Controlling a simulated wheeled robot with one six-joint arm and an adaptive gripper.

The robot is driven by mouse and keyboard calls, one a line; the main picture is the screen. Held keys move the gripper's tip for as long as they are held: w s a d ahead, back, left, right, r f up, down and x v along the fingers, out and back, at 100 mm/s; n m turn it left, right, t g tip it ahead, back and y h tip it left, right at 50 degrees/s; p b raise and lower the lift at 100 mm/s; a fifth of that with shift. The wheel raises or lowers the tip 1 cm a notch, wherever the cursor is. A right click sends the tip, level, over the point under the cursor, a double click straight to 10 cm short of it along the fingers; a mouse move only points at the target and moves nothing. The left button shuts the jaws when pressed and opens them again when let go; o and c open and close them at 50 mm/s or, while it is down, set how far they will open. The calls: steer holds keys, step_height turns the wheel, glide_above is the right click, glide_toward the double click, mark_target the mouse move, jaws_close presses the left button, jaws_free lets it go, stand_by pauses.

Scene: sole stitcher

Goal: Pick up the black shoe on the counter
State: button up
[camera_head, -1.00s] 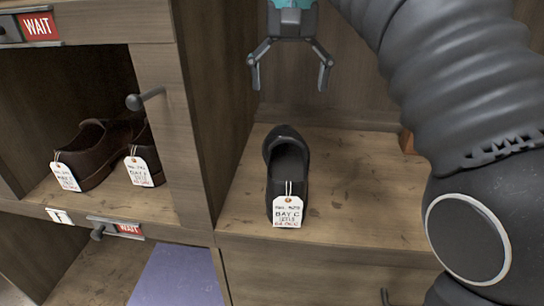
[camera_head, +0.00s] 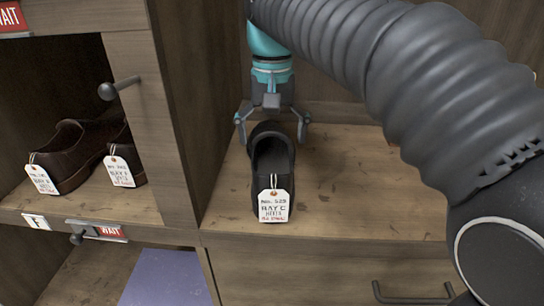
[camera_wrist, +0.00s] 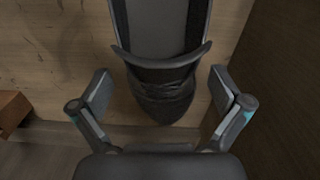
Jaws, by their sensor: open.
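The black shoe (camera_head: 266,195) stands upright on the wooden counter (camera_head: 350,200), with a white paper tag (camera_head: 273,206) hanging at its near end. My gripper (camera_head: 272,130) is low over the far end of the shoe, open, with one finger on each side. In the wrist view the shoe (camera_wrist: 163,90) lies between the spread fingers of my gripper (camera_wrist: 160,95). Gaps show on both sides there, so the fingers look apart from the shoe. The shoe's tagged end is outside the wrist view.
A cubby at left holds brown tagged shoes (camera_head: 72,152); a dark knob (camera_head: 108,91) sticks out beside it. A wooden partition (camera_head: 200,90) stands close left of the shoe. A drawer handle (camera_head: 410,297) is below.

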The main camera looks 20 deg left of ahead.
steer(key=shift+f, duration=0.55)
steer(key=c, duration=1.6)
